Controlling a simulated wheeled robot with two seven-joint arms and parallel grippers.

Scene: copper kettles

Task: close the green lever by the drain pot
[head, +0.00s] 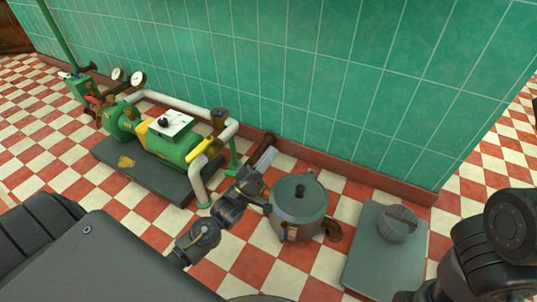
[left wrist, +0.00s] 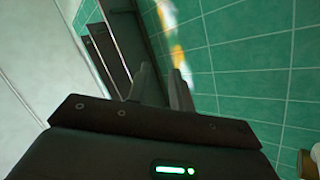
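The drain pot (head: 284,229) looks like a grey lidded metal pot with a dark knob, standing on the checkered floor right of the pump. I cannot make out a green lever by it; my left arm covers part of that area. My left gripper (head: 264,160) is beyond the pot's left side, near the wall base. In the left wrist view its two fingers (left wrist: 163,85) stand apart with nothing visible between them, facing the green tiles. My right arm shows at the lower right, but its gripper is out of view.
A green pump (head: 172,147) with pale pipes, gauges and a yellow handle (head: 200,151) stands on a dark plinth (head: 128,168) at left. The green tiled wall (head: 330,80) runs behind. A grey slab (head: 375,262) with a round grey knob (head: 398,223) lies right of the pot.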

